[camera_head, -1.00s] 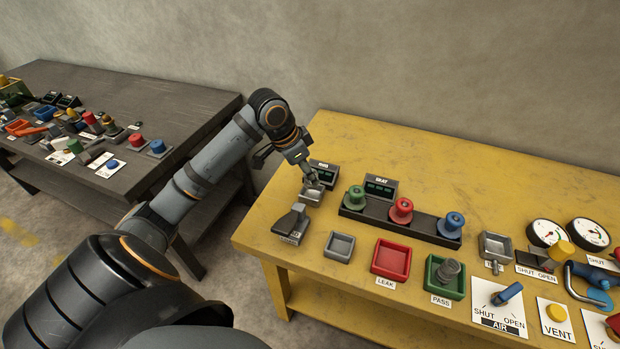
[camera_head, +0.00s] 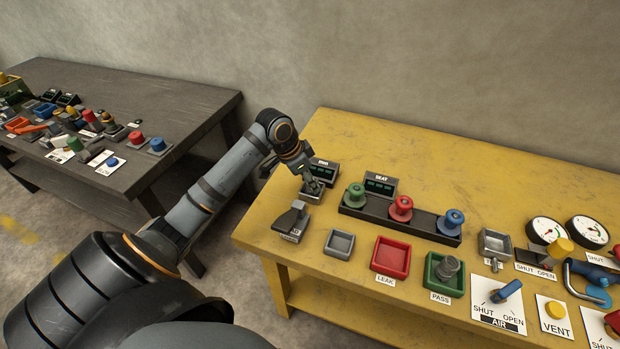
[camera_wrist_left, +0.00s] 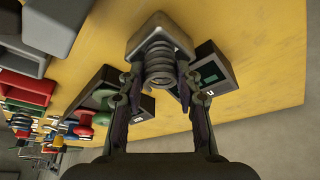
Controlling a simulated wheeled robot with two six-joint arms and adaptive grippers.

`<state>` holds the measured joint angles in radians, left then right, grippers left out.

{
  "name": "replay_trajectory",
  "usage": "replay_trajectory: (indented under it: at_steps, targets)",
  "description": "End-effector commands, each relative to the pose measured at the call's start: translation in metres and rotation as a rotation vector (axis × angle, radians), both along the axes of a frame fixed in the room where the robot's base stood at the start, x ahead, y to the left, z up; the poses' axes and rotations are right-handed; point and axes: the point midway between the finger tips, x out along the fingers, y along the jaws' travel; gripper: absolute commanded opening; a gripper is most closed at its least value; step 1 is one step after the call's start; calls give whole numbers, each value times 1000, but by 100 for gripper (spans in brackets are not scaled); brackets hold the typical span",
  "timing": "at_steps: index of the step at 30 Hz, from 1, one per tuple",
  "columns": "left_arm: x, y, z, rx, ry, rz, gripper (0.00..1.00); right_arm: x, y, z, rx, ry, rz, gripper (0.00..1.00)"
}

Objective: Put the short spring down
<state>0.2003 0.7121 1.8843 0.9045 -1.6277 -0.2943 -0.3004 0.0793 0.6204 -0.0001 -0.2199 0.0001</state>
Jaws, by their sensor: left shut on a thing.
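The short spring (camera_wrist_left: 160,62) is a grey coil held between the fingers of my left gripper (camera_wrist_left: 160,85) in the left wrist view. In the head view my left gripper (camera_head: 312,187) is low over a small grey metal tray (camera_head: 309,198) at the yellow table's left end. The tray also shows behind the spring in the left wrist view (camera_wrist_left: 139,25). I cannot tell whether the spring touches the tray. In the head view the spring is too small and covered to make out. My right gripper is not in view.
A small display (camera_head: 325,168) stands right behind the tray. A dark rack (camera_head: 418,223) with green, red and blue spools is to its right.

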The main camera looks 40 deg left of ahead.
Motion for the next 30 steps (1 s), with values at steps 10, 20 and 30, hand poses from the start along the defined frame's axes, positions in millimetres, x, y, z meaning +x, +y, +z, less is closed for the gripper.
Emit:
replay_trajectory:
  at_steps: [10,20,30]
  targets:
    - [0,0,-3,0,0,0,56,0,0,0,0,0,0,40]
    - [-1,2,9,5,-1,1,56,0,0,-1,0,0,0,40]
    - [-27,19,83,11,-1,0,56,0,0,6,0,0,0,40]
